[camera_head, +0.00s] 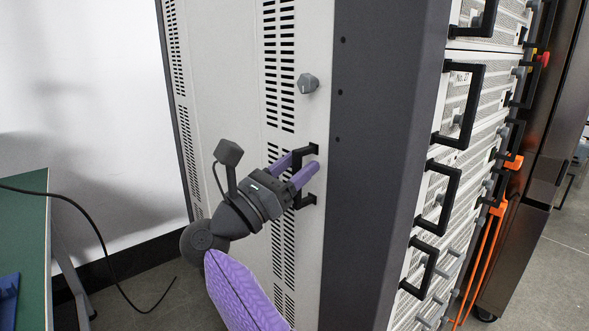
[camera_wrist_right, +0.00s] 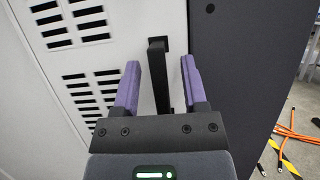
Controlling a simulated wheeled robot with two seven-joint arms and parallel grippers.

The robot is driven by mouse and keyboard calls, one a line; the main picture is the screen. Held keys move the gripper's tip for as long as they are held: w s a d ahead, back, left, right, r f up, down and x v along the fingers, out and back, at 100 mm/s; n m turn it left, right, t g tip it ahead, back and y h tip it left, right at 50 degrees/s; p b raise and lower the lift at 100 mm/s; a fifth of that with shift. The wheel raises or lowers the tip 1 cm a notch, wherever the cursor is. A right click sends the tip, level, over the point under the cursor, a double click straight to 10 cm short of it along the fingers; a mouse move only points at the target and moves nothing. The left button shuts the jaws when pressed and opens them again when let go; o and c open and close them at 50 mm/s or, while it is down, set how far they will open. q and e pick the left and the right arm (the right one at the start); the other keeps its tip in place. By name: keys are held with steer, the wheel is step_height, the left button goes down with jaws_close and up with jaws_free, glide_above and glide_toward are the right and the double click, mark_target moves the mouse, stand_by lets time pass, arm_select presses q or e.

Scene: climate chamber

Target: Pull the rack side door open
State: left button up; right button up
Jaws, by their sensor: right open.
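The rack side door (camera_head: 215,60) is a pale panel with columns of black vent slots. It stands against the dark rack frame, and I see no clear gap at its edge. A black bracket handle (camera_head: 314,150) sits near its right edge, with a grey knob (camera_head: 307,83) above it. My right gripper (camera_head: 300,170) is at the handle with its purple fingers open. In the right wrist view the handle (camera_wrist_right: 158,75) stands between the two open fingers (camera_wrist_right: 160,85), with space visible on both sides. My left gripper is not in view.
Several black handles (camera_head: 459,105) stick out from the rack's front at the right. Orange cables (camera_head: 489,250) hang beside it. A green-topped table (camera_head: 25,240) with a loose black cable (camera_head: 95,235) is at the left. Grey floor lies between the table and rack.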

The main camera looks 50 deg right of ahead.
steer(key=shift+d+r, duration=0.15)
steer(key=shift+d, duration=0.05)
jaws_close()
stand_by(1.0)
stand_by(0.3)
